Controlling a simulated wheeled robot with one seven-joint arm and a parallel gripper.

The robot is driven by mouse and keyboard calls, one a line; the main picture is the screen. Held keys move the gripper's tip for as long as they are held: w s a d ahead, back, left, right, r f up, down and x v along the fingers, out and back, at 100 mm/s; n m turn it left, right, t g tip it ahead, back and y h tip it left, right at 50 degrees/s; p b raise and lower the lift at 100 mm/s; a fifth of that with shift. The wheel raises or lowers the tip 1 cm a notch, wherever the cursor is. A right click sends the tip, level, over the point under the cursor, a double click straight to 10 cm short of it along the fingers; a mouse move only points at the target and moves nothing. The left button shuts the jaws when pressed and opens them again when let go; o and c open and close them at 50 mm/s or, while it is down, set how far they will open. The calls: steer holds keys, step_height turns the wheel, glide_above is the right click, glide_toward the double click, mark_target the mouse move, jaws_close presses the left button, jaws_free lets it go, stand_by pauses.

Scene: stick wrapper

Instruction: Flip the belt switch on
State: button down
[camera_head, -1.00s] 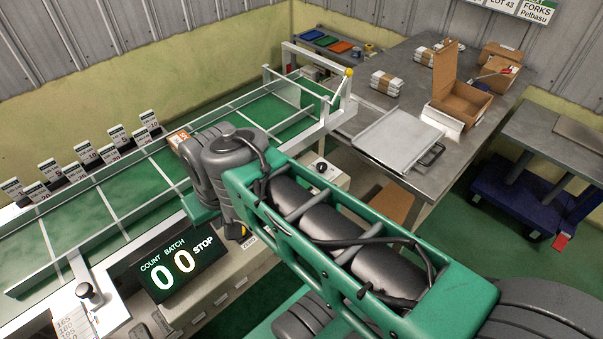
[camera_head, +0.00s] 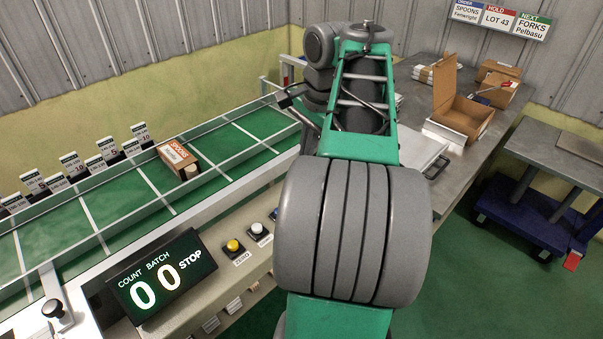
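The counter display (camera_head: 162,275) reads COUNT 0, BATCH 0 and STOP. It stands at the front of the green belt (camera_head: 150,190). A yellow button (camera_head: 233,246) and a white button (camera_head: 257,229) sit on the front panel, with a blue one (camera_head: 274,214) partly cut off by my arm. I see no switch clearly marked for the belt; part of the panel is hidden behind my arm. My gripper (camera_head: 292,98) seems to be the dark shape over the belt's far end, partly hidden, and I cannot tell how its fingers stand.
A spoons box (camera_head: 178,158) lies on the belt, and several cards (camera_head: 103,148) stand along its back edge. A black knob (camera_head: 54,309) is at lower left. A steel table (camera_head: 480,135) with open carton (camera_head: 462,108) and a blue cart (camera_head: 535,215) are at right.

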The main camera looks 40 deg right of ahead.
steer(key=b+x, duration=0.6)
steer(key=x, duration=0.7)
steer(key=shift+w+f, duration=0.1)
steer(key=shift+f, duration=0.1)
steer(key=shift+a+f, duration=0.1)
